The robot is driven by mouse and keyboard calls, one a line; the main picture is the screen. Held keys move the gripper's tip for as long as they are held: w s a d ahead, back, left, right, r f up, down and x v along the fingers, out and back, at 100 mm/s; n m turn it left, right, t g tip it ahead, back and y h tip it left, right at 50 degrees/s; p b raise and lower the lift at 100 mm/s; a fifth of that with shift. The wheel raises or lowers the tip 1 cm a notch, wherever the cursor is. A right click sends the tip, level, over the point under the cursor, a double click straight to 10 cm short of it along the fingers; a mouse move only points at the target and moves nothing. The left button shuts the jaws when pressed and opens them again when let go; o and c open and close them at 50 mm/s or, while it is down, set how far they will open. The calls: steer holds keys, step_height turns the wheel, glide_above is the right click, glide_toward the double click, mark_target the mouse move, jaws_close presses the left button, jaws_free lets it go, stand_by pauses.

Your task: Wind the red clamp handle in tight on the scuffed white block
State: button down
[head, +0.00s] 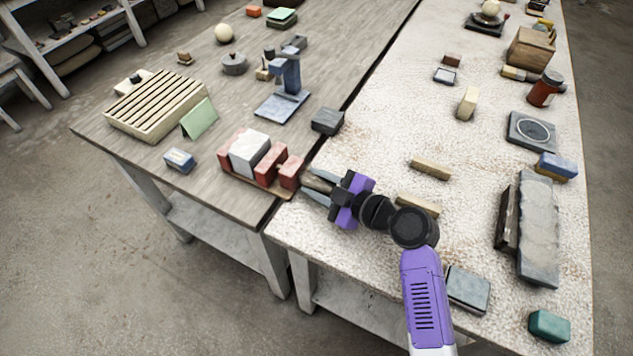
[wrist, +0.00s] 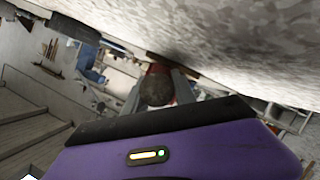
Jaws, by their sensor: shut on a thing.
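The red clamp (head: 291,173) stands on a brown base at the near corner of the grey wooden table. The white block (head: 247,155) sits between its red jaws. The moving jaw (head: 268,168) is close to the block's right side; I cannot tell if they touch. My gripper (head: 311,184) reaches in from the right, shut on the clamp handle (head: 318,184), whose visible part looks grey-brown. In the wrist view, the handle's round end shows between the fingers (wrist: 157,90), with red clamp parts behind it. The screw is mostly hidden.
A dark grey block (head: 327,121) lies just behind the gripper. A blue stand (head: 283,98), a slatted box (head: 155,104) and a small blue box (head: 179,160) share the grey table. Wooden blocks (head: 431,168) lie on the pale speckled table (head: 390,130) near my arm.

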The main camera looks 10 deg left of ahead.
steer(key=m+g+b, duration=0.1)
steer(key=m+g, duration=0.1)
steer(key=m, duration=0.1)
steer(key=shift+d+f, duration=0.1)
steer(key=m+g, duration=0.2)
steer(key=shift+m+y+b, duration=0.3)
steer(key=shift+y+b, duration=0.1)
steer(key=m+g+y+b, duration=0.1)
steer(key=m+g, duration=0.1)
steer(key=m, duration=0.1)
steer(key=m+g+y+b, duration=0.1)
steer(key=m, duration=0.1)
steer(key=shift+s+m+g, duration=0.1)
steer(key=shift+m+g, duration=0.2)
steer(key=shift+m, duration=0.1)
stand_by(0.3)
steer(key=c, duration=1.3)
jaws_free()
